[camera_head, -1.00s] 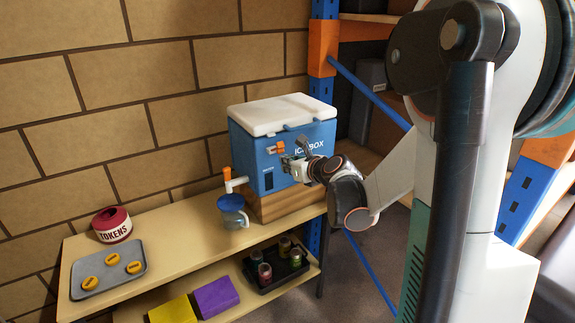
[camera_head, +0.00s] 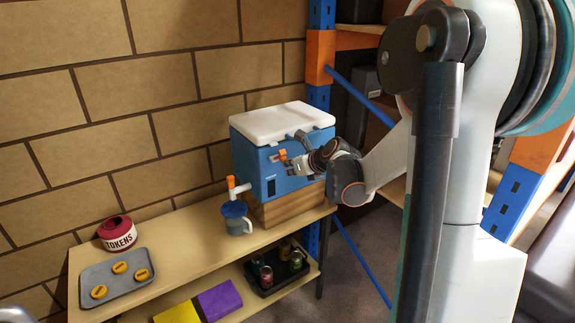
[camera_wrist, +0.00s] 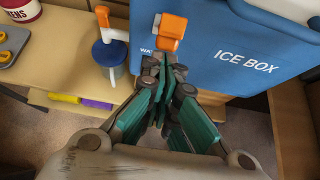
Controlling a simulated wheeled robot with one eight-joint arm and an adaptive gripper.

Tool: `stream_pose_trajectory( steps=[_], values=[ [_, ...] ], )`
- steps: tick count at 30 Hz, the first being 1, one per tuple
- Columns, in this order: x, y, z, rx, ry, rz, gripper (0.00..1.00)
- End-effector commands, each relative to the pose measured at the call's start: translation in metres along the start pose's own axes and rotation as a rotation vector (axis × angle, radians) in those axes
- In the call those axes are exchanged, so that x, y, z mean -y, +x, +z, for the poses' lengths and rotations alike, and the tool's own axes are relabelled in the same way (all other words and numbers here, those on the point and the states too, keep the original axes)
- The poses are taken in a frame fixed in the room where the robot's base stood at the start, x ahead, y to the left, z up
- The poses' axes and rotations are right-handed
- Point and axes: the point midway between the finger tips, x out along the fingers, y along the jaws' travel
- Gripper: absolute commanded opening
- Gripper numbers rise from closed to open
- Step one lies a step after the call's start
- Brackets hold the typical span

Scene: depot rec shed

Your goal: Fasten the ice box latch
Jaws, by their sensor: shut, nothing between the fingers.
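The blue ice box (camera_head: 295,184) stands on a wooden block at the right end of the bench, its white lid (camera_head: 283,121) down. Its orange latch (camera_head: 279,155) is on the upper front; it also shows close up in the wrist view (camera_wrist: 172,26). My gripper (camera_head: 290,163) is in front of the box, just right of and below the latch. In the wrist view my gripper (camera_wrist: 173,68) has its fingertips together and empty, just under the latch's lower end. Whether they touch it, I cannot tell. In the head view my gripper and wrist cover the front lettering.
A spigot with an orange handle (camera_head: 231,182) juts from the box's left side, above a blue-topped mug (camera_head: 237,220). A tokens tin (camera_head: 117,234) and a grey tray (camera_head: 125,283) lie left. A dark caddy (camera_head: 278,274) sits on the lower shelf.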

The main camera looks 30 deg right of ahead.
Motion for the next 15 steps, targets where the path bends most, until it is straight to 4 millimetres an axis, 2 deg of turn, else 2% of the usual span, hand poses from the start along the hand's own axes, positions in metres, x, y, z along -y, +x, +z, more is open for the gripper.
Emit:
stream_pose_trajectory(
  steps=[1,7,15],
  values=[
    [0.004,-0.004,0.007,-0.026,-0.001,-0.001,0.00],
    [0.008,-0.008,0.021,-0.176,-0.001,0.000,0.00],
    [0.008,-0.010,0.040,-0.164,0.000,0.000,0.00]
  ],
)
